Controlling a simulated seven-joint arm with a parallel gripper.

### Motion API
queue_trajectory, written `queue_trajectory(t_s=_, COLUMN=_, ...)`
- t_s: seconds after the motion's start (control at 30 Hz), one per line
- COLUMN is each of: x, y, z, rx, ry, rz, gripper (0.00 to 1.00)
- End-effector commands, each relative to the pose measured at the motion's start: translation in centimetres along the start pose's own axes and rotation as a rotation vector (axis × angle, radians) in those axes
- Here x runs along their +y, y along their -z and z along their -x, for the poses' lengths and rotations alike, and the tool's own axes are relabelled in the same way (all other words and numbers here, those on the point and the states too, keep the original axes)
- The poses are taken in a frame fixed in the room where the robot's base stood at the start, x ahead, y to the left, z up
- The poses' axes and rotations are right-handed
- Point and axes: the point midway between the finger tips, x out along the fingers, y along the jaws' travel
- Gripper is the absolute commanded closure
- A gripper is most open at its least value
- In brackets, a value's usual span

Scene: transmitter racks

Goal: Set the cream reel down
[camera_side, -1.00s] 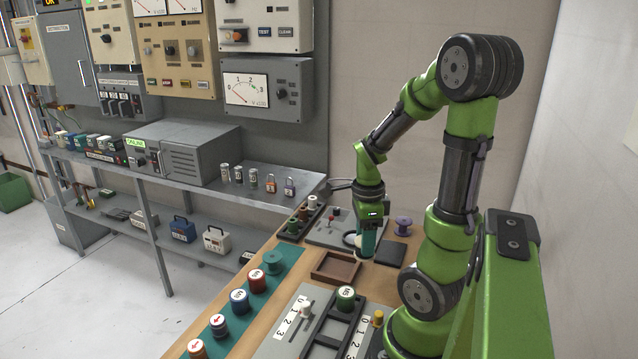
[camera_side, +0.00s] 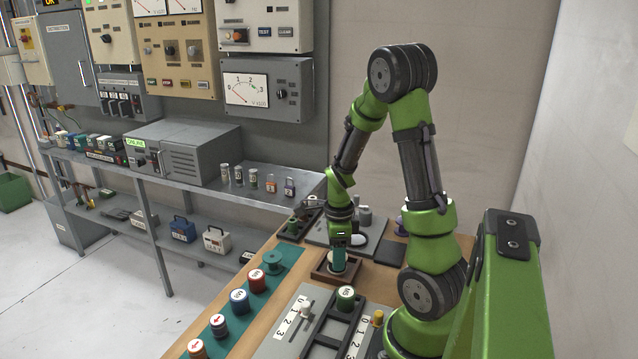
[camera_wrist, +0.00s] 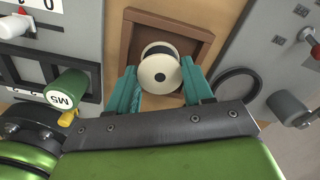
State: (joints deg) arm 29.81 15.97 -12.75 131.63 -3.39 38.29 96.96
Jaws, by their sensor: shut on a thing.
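The cream reel (camera_wrist: 159,70), with pale flanges and a dark winding, is between the two teal fingers of my gripper (camera_wrist: 160,78), which is shut on it. In the wrist view the reel lies over the inside of a brown wooden tray (camera_wrist: 126,45), clear of its side walls. In the side view my gripper (camera_side: 338,262) points down into the same tray (camera_side: 350,280), and its fingers mostly hide the reel. I cannot tell whether the reel touches the tray floor.
A grey panel (camera_side: 316,234) with knobs lies behind.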

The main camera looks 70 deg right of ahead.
Motion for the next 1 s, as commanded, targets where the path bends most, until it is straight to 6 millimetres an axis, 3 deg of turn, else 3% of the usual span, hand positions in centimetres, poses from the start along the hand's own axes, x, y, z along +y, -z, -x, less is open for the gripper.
queue_trajectory(t_s=0.37, x=0.0, y=0.0, z=-0.5, rx=0.000, ry=0.000, rz=0.000, gripper=0.84)
queue_trajectory(t_s=0.4, x=0.0, y=0.0, z=-0.5, rx=-0.001, ry=0.001, rz=0.000, gripper=0.46)
queue_trajectory(t_s=0.57, x=0.0, y=0.0, z=-0.4, rx=-0.001, ry=0.001, rz=0.000, gripper=0.24)
queue_trajectory(t_s=0.87, x=0.0, y=0.0, z=-0.2, rx=-0.001, ry=0.002, rz=0.000, gripper=0.24)
queue_trajectory(t_s=1.0, x=-0.1, y=-0.1, z=1.2, rx=-0.003, ry=0.005, rz=0.000, gripper=0.24)
